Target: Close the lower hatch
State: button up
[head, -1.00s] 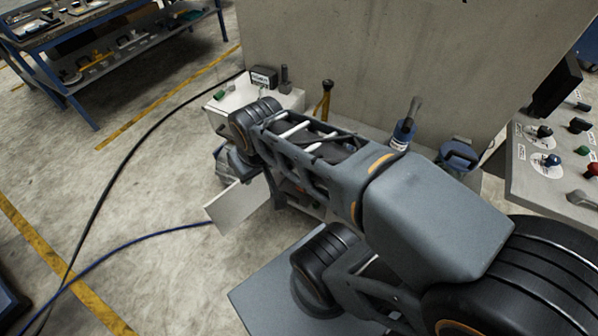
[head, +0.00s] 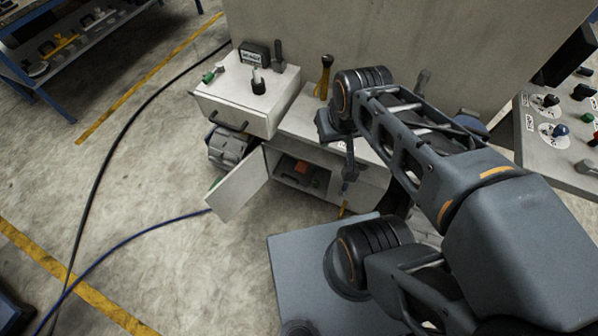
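The lower hatch (head: 240,187) is a flat white door standing wide open. It swings out to the left of a low compartment (head: 292,180) in the light grey cabinet. A small red item and dark items show inside. My gripper (head: 350,172) hangs below my dark wrist, in front of the right part of the cabinet. It is to the right of the hatch door and clearly apart from it in the picture. Its fingers are small and partly lost against the cabinet, so their opening is unclear.
A white drawer box (head: 240,105) with a dark handle juts out above the hatch. A grey machine part (head: 228,146) sits behind the door. A blue cable (head: 125,243) runs over the floor to near the door's lower edge. Floor left of the door is open.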

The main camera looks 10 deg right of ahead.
aim_at(233, 192)
jog(key=u, duration=2.3)
jog(key=i, duration=3.35)
jog(key=z, duration=4.5)
jog(key=i, duration=0.5)
jog(key=z, duration=0.05)
